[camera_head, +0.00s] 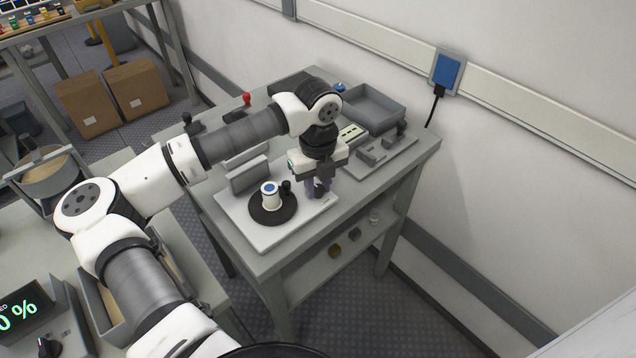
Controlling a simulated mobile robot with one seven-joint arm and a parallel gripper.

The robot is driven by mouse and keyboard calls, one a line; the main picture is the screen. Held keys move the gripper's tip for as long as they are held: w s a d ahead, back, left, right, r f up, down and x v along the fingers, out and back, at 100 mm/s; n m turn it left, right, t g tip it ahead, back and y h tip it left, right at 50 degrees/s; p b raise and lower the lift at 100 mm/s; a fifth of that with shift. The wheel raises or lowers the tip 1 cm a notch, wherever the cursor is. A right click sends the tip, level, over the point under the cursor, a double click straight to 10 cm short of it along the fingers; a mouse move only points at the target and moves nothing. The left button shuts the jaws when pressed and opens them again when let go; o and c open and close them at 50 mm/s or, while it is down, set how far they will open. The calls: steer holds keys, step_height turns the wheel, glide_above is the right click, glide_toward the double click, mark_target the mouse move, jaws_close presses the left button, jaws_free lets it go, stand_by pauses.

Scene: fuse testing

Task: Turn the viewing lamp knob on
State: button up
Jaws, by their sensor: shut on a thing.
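My gripper (320,188) points down over the right part of a white base plate (268,237) on the grey bench. It is shut on a small dark part that looks like the lamp knob, mostly hidden by the fingers. I cannot make out which way the knob is turned. On the plate, left of my gripper, a black round disc (262,216) carries a white cylinder (270,197) with a blue top. A small black upright piece (286,187) stands between the cylinder and my gripper. A grey upright panel (249,175) stands behind the disc.
Behind my gripper are a grey open tray (375,105) and a flat grey fixture (372,156). A red-topped thing (246,98) stands at the back left. At the lower left are a lit display (18,311) and another black knob (47,347). The lower shelf holds small parts.

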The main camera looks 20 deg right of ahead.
steer(key=shift+f+b, duration=0.15)
steer(key=shift+b, duration=0.3)
steer(key=m+b, duration=0.2)
steer(key=shift+f+b, duration=0.15)
steer(key=shift+b, duration=0.15)
steer(key=m+b, duration=0.2)
steer(key=b, duration=0.1)
steer(key=shift+m, duration=0.3)
steer(key=m+b, duration=0.3)
steer(key=shift+m, duration=0.3)
steer(key=shift+r+m+b, duration=0.25)
steer(key=shift+m+b, duration=0.95)
steer(key=shift+m, duration=0.6)
steer(key=o, duration=1)
